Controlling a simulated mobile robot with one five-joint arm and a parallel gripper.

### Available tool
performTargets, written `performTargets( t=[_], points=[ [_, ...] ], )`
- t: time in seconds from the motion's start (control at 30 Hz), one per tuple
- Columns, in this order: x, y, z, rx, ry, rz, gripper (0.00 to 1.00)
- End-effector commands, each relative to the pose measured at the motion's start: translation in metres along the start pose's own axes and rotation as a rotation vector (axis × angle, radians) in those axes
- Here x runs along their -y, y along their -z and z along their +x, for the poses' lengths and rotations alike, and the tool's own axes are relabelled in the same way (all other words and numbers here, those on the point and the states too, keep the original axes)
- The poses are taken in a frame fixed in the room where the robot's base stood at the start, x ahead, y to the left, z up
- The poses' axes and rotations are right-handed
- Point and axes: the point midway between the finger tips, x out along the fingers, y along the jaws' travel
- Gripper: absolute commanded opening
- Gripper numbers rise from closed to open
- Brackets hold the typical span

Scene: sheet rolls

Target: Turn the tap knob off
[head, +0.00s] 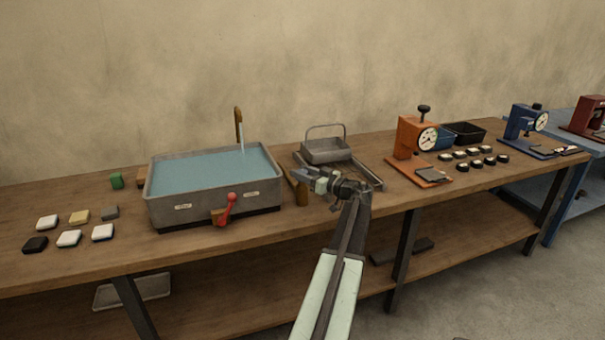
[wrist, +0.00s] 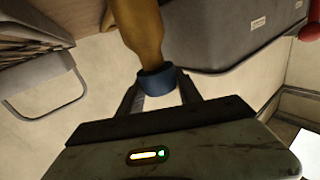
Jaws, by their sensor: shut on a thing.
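A grey basin (head: 168,212) full of water stands on the bench. A brown tap spout (head: 238,115) rises behind it, with a pale stream of water falling from it. A red knob or lever (head: 226,208) sticks up at the basin's front wall; part of it shows at the right edge of the wrist view (wrist: 311,24). My gripper (head: 304,177) is to the right of the basin, apart from the red knob. It is shut on a brown wooden handle (head: 302,194), which has a blue band (wrist: 156,81) between the fingers in the wrist view. The handle's far end is unclear.
A grey tray with a wire-handled basket (head: 325,150) lies just behind my gripper. An orange dial press (head: 410,140) stands farther right. Several small blocks (head: 69,239) lie at the left. The bench front between basin and gripper is clear.

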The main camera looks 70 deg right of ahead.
Motion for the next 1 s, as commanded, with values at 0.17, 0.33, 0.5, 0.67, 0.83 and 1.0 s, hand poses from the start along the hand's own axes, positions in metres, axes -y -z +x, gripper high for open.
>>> performTargets(
  t=[0.17,0.33,0.5,0.67,0.83,1.0],
  points=[
    [-0.0054,0.0001,0.0019,0.010,0.152,0.000,0.01],
    [-0.0040,0.0000,0.0023,0.017,0.277,0.000,0.01],
    [-0.0024,0.0000,0.0023,0.022,0.368,0.000,0.01],
    [-0.0011,0.0000,0.0022,0.025,0.422,0.000,0.01],
    [0.0001,0.0000,0.0020,0.026,0.451,0.000,0.01],
    [0.0010,-0.0001,0.0019,0.027,0.459,0.000,0.01]
  ],
)
